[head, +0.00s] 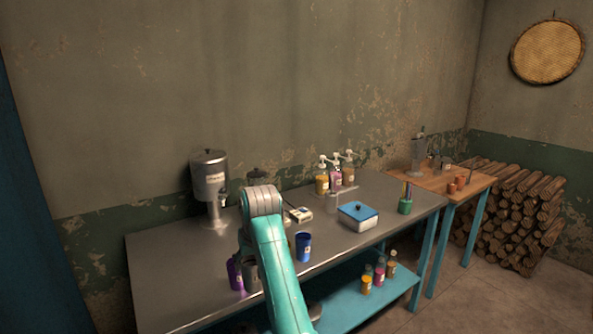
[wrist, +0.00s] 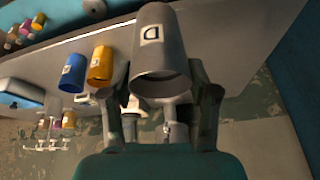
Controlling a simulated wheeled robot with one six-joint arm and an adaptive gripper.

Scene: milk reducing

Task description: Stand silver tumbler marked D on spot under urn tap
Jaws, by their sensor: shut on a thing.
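The silver tumbler marked D (wrist: 160,60) fills the middle of the wrist view, its letter on a pale label. My gripper (wrist: 162,95) is shut on it, with a finger on each side. In the head view my teal arm hides most of the gripper; a grey shape beside the arm may be the tumbler, but I cannot tell. The silver urn (head: 209,180) stands on a stand at the back left of the steel table (head: 165,255). Its tap faces right. The spot under the tap cannot be made out.
A purple tumbler (head: 234,274) stands left of my arm and a blue tumbler (head: 303,247) right of it. A yellow tumbler (wrist: 100,66) shows in the wrist view. A blue-lidded box (head: 358,215), pump bottles (head: 336,177) and a small device (head: 299,214) stand farther right. The table's left end is clear.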

